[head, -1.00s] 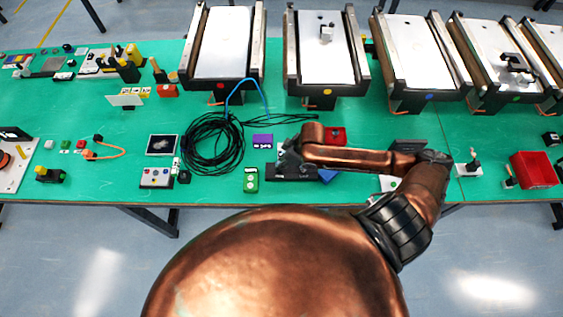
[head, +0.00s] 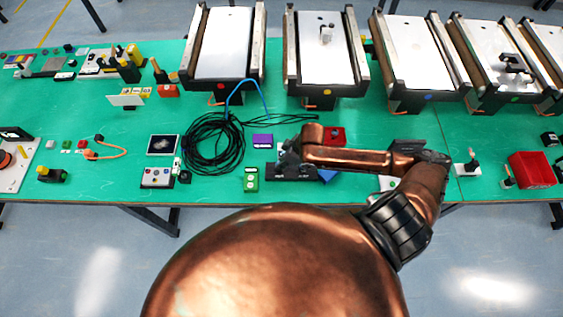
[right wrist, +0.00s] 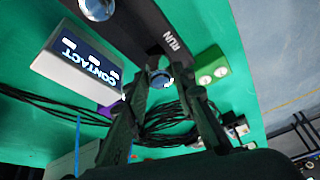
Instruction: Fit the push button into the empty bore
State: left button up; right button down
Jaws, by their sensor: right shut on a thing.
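The gripper is over or at a black panel (right wrist: 137,25) marked RUN; I cannot tell whether the button touches the panel or sits in a bore. A round silver fitting (right wrist: 97,8) shows farther along the panel. In the head view my right gripper (head: 288,158) is small and dark at the black panel (head: 290,174), partly hiding it. The empty bore is not clearly visible. My left gripper is out of view.
A white box marked CONTACT (right wrist: 72,62) and a green block (right wrist: 210,66) flank the panel. Coiled black cable (head: 213,145), a purple block (head: 262,141) and a red box (head: 335,134) lie nearby on the green table. Conveyors (head: 325,50) stand behind.

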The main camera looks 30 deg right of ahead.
jog(key=shift+f, duration=1.05)
dwell(0.4)
jog(key=c, duration=1.5)
grip_release()
jog(key=shift+c, duration=0.2)
jog(key=o, duration=0.5)
jog(key=shift+o, duration=0.2)
notch_tip(320, 180, up, 7)
jog(key=p, duration=0.8)
